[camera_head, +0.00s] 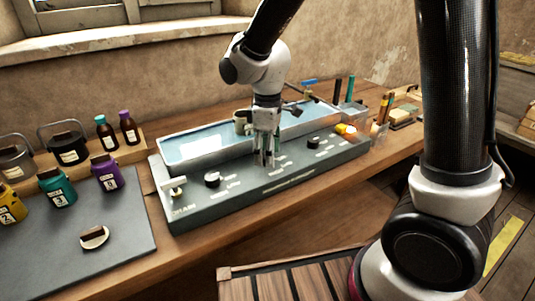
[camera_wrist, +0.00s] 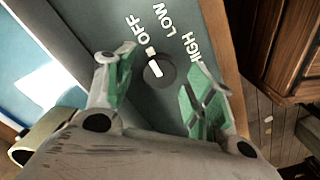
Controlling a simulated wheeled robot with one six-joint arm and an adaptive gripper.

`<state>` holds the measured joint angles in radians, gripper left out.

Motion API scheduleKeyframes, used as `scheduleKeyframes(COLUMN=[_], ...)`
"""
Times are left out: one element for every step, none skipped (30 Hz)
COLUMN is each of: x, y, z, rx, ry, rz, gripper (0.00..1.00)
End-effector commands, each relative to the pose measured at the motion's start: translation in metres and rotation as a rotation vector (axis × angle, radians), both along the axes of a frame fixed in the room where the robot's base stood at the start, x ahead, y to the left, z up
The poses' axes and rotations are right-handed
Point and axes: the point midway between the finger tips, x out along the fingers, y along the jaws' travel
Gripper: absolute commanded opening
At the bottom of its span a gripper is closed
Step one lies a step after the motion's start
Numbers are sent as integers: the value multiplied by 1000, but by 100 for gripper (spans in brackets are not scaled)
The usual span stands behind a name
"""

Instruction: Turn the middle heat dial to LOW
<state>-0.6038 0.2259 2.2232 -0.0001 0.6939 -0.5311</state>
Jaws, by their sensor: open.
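The grey control panel (camera_head: 290,178) runs along the front of a long water bath. My gripper (camera_head: 266,160) points down over the middle of the panel and hides the middle heat dial in the head view. In the wrist view, the round dark dial (camera_wrist: 166,78) shows between the green-padded fingers of my gripper (camera_wrist: 158,82), which are open on either side of it. The OFF, LOW and HIGH labels are beside the dial. Its white mark appears to point toward OFF. I cannot tell whether the fingers touch it.
A left dial (camera_head: 212,180) and a right dial (camera_head: 313,142) flank my gripper on the panel. A lit orange-red button (camera_head: 345,130) is at the right end. Several labelled bottles stand at left around a dark mat (camera_head: 125,264). A wooden cabinet (camera_wrist: 284,45) shows beyond the panel edge.

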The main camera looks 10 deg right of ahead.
Motion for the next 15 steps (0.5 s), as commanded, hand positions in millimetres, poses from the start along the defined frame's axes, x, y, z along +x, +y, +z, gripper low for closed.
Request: scheduleKeyframes(x=[0, 0, 0, 0, 0, 0, 0, 0, 0, 0, 0, 0, 0, 0, 0], y=[0, 0, 0, 0, 0, 0, 0, 0, 0, 0, 0, 0, 0, 0, 0], z=[-5, -7, -9, -10, -10, -11, -11, -11, -11, -11, -11, -11, -11, -11, -11], rx=[0, 0, 0, 0, 1, 0, 0, 1, 1, 1, 0, 0, 0, 0, 0], ry=[0, 0, 0, 0, 0, -1, -1, -2, -2, -2, -1, -1, -1, -1, -1], rz=[0, 0, -1, -1, -1, -1, -1, -1, -1, -1, -1, -1, -1, -1, -1], gripper=[54, 54, 54, 54, 54, 54, 54, 54, 54, 54, 54, 50, 45, 40, 32])
